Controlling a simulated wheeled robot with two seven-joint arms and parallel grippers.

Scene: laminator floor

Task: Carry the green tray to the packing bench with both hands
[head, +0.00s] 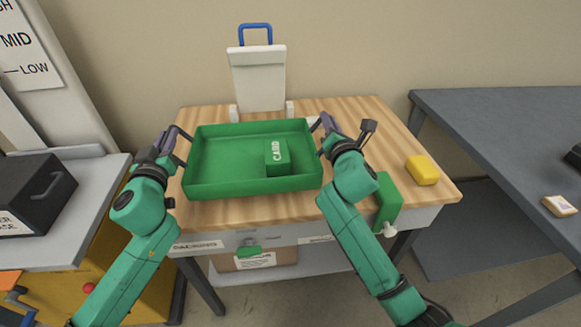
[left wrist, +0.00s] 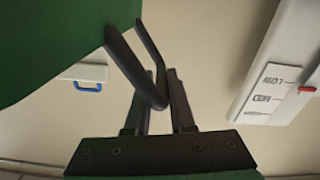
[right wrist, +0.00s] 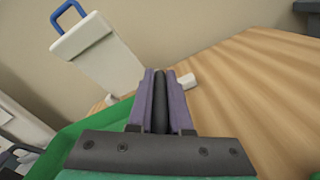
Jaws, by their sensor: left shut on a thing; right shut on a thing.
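The green tray (head: 222,188) is level over a wooden-topped bench (head: 400,140); I cannot tell if it touches the top. A green block marked CARD (head: 277,160) sits inside, right of the middle. My left gripper (head: 172,138) is shut on the tray's dark left handle, which shows between its fingers in the left wrist view (left wrist: 148,88). My right gripper (head: 328,125) is shut on the right handle; its purple fingers pinch the dark bar in the right wrist view (right wrist: 160,100).
A white upright piece with a blue handle (head: 257,75) stands at the bench's back. A yellow block (head: 423,170) and a green fixture (head: 388,200) are at its right. A dark grey table (head: 490,120) is further right. A black box (head: 35,190) sits on the left machine.

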